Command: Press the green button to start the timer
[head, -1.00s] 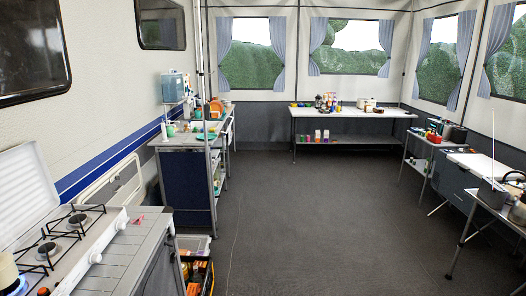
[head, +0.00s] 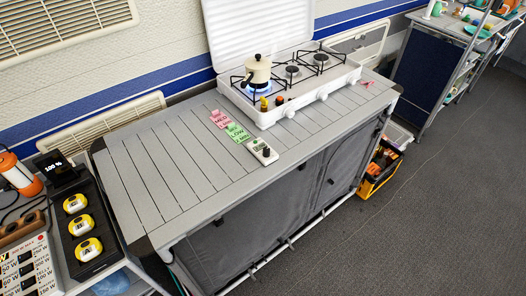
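A small white device (head: 262,151) with a dark face lies near the front edge of the grey slatted table (head: 165,180). My gripper is not in view.
A white gas stove (head: 290,110) stands behind the device, with a cream kettle (head: 257,73) over a blue flame. A side table at left holds a dark charging tray (head: 103,232) with yellow-and-white units. The dark floor (head: 430,210) at right is clear.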

